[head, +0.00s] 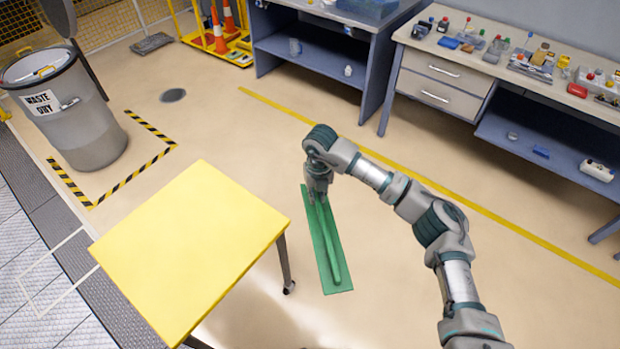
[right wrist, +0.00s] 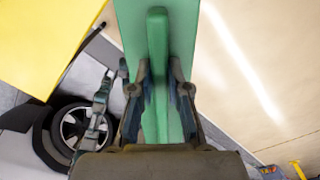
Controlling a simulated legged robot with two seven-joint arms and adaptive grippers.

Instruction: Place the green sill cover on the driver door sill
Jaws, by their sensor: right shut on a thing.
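The green sill cover (head: 326,243) is a long flat strip with a raised rib along its middle. My right gripper (head: 319,196) is shut on this rib near the cover's far end and holds it above the floor, right of the yellow table. In the right wrist view the cover (right wrist: 157,40) runs up from between the two fingers of the right gripper (right wrist: 160,95). The driver door sill cannot be made out in either view. My left gripper is not in view.
A yellow-topped table (head: 190,250) stands left of the cover. A grey waste bin (head: 75,120) stands at the far left inside striped floor tape. Workbenches with small items (head: 445,85) line the back right. Open floor surrounds the cover. A dark wheel (right wrist: 75,128) shows in the wrist view.

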